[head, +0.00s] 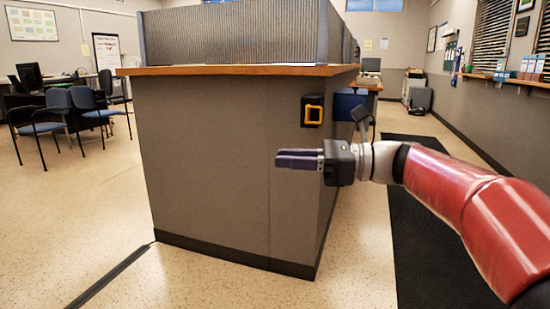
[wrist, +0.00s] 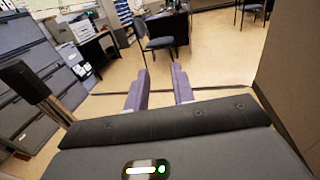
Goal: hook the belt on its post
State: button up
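A black wall unit with a yellow square loop (head: 313,110) is fixed near the top of the grey counter's right-hand face in the head view. It may hold the belt's end, but I cannot tell. No belt strap and no post can be made out in either view. My gripper (head: 281,158) is in front of the counter, lower than the yellow loop and left of it in the picture, pointing left. In the wrist view my gripper (wrist: 161,82) has its two purple fingers apart with nothing between them.
The grey counter (head: 205,165) with a wooden top stands close by; its panel also fills the wrist view's right edge (wrist: 292,75). Chairs (head: 42,125) are at the left. Filing cabinets (wrist: 45,70) and a blue chair (wrist: 155,35) show in the wrist view. Speckled floor is clear at left.

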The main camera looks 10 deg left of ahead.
jog(key=a, duration=0.3)
jog(key=shift+s+a, duration=0.25)
jog(key=shift+c, duration=0.2)
grip_shut()
dwell(0.7)
dwell(0.3)
jog(key=shift+o, duration=0.2)
grip_release()
